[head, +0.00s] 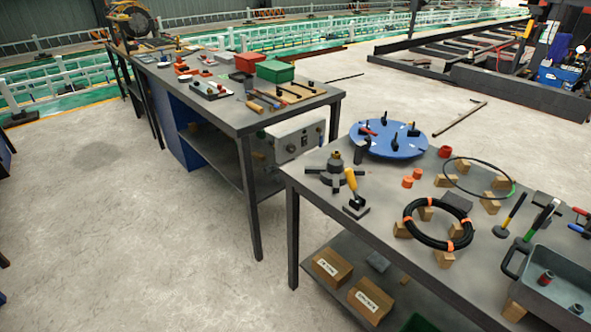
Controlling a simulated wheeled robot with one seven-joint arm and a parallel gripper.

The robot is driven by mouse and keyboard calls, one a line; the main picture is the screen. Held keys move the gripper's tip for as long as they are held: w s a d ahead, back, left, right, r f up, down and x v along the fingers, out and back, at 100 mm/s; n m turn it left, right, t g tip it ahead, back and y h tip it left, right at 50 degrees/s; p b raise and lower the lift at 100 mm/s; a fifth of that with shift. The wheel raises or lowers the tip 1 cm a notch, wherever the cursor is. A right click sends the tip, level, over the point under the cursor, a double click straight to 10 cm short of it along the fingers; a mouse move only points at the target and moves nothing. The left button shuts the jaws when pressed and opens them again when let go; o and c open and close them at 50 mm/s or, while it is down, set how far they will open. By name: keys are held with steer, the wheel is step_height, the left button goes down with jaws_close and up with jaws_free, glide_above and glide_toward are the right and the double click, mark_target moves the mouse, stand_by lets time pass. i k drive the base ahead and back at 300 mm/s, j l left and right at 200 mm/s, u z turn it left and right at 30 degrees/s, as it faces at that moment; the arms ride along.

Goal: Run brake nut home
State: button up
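I cannot make out a part that is surely the brake nut. On the near right workbench (320,215), a dark hub with spread arms (333,176) stands at the left end, with a brass-coloured piece (336,159) on top; I cannot tell whether this is the nut. A large round reel-like machine (132,20) stands at the far end of the left bench (215,115); it is too small to show any nut on it. My gripper is not in view.
The near bench also holds a yellow-handled tool (351,184), a blue disc with black clamps (388,139), a black coil (438,224) on wooden blocks and a grey bin (553,284). Green (275,71) and red (247,62) boxes stand on the left bench. The floor (125,225) at left is clear.

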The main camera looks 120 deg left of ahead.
mark_target(335, 156)
steer(key=u, duration=3.85)
